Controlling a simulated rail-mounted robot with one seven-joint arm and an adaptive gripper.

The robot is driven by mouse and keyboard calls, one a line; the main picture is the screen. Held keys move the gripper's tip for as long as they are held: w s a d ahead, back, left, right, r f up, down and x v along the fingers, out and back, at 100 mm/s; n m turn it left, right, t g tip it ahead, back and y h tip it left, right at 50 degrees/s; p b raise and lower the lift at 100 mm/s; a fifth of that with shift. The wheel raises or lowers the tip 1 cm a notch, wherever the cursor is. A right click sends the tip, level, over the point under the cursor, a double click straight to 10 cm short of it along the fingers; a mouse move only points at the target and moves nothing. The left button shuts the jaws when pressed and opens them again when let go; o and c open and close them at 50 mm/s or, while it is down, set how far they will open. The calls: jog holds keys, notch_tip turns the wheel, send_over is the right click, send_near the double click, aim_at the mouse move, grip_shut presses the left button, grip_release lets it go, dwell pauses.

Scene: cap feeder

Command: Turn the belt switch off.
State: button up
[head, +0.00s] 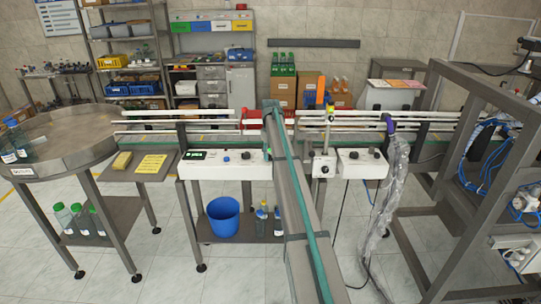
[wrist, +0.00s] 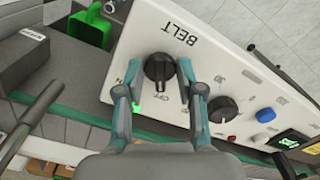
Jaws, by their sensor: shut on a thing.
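The belt switch (wrist: 158,72) is a black rotary knob on a white control box (wrist: 225,75), beside the word BELT, which appears upside down in the wrist view. My gripper (wrist: 159,74) has one finger on each side of the knob and is shut on it. The knob's grip bar stands roughly upright in the picture. Small lettering beside the knob is partly covered by the fingers. A small green light shows by the left finger. In the head view the same box (head: 222,170) is seen, but my arm hides the switch and gripper.
A second black knob (wrist: 223,109), a blue button (wrist: 265,115) and a lit green display (wrist: 290,140) lie along the box to the right. A bright green part (wrist: 90,27) is at upper left. The conveyor runs behind the box. A blue bucket (head: 223,217) stands below.

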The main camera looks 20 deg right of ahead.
aim_at(270, 155)
jog(key=o, duration=1.2)
jog(key=shift+c, duration=0.2)
notch_tip(270, 155, up, 12)
